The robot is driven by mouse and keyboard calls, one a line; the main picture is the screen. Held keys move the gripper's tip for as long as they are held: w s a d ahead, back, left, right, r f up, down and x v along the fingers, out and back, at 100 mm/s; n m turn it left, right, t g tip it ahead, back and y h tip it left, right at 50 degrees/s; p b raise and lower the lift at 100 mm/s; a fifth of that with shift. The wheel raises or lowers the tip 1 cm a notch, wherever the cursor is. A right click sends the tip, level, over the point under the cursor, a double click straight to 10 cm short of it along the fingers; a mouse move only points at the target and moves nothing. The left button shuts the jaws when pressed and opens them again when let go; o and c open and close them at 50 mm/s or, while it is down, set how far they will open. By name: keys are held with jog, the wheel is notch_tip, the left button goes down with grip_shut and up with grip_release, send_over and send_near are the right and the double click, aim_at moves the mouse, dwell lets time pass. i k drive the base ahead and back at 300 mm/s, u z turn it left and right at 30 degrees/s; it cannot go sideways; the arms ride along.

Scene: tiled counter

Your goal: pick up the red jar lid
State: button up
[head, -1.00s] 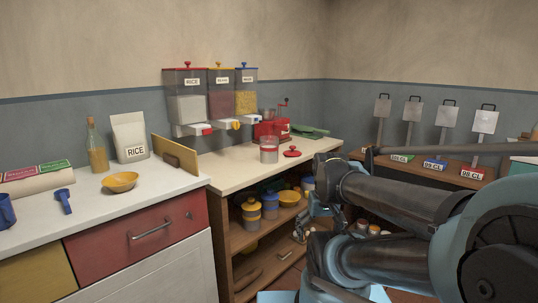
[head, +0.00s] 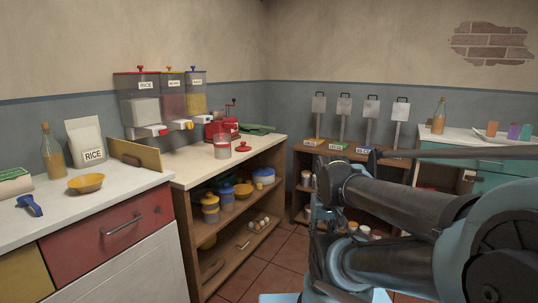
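The red jar lid (head: 245,147) lies on the pale counter top (head: 205,172), a little right of a clear jar with a red band (head: 222,149). The lid has a small knob on top and is apart from the jar. My gripper (head: 318,215) hangs at the end of my folded arm, to the right of the counter and away from the lid. Arm links partly hide it, and its fingers are too unclear to tell whether they are open.
A red grinder (head: 222,128) and dispensers (head: 142,100) stand behind the lid. A green cloth (head: 257,129) lies at the back. Shelves below hold several canisters (head: 210,208). A low rack (head: 350,153) stands right of the counter, with tiled floor (head: 270,265) between.

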aim_at(243, 147)
jog(key=z, duration=0.35)
jog(key=k, duration=0.7)
jog(key=z, duration=0.6)
jog(key=i, duration=1.95)
jog(key=u, duration=1.1)
jog(key=i, duration=1.05)
jog(key=u, duration=0.65)
